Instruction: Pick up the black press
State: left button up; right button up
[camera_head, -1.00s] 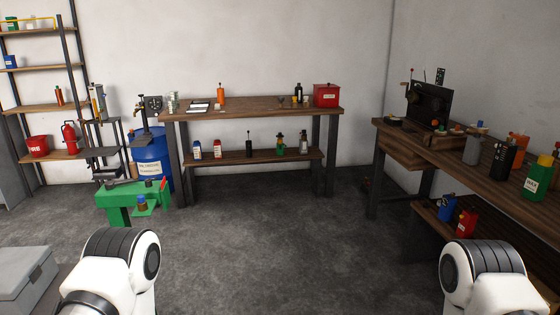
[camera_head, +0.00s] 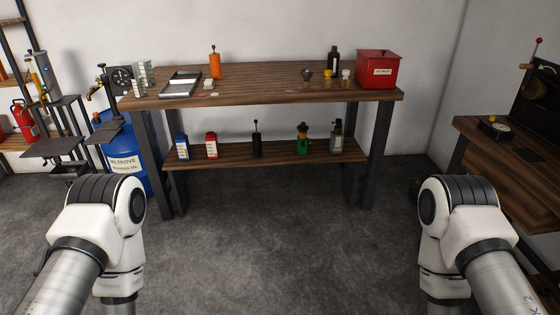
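A small black upright item with a thin stem on top (camera_head: 257,144) stands on the lower shelf of the wooden workbench, near its middle; it may be the black press, but it is too small to be sure. A larger dark device with a round dial (camera_head: 122,79) stands by the bench's left end. Only links of my two arms show, at the lower left and lower right, well short of the bench. Neither gripper is in view.
The workbench (camera_head: 270,90) holds an orange bottle (camera_head: 215,66), a tray (camera_head: 181,84) and a red box (camera_head: 378,69). Its lower shelf (camera_head: 280,157) holds several small containers. A blue barrel (camera_head: 128,160) stands left, a wooden desk (camera_head: 515,170) right. The floor before the bench is clear.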

aim_at(257, 139)
jog(key=i+u, duration=0.15)
jog(key=i, duration=1.15)
jog(key=i+l, duration=0.2)
jog(key=i, duration=0.25)
jog(key=i+l, duration=0.15)
jog(key=i, duration=0.3)
jog(key=i+l, duration=0.2)
jog(key=i, duration=0.25)
jog(key=i+l, duration=0.2)
jog(key=i, duration=0.25)
jog(key=i+l+u, duration=0.1)
jog(key=i, duration=0.35)
jog(key=l, duration=0.1)
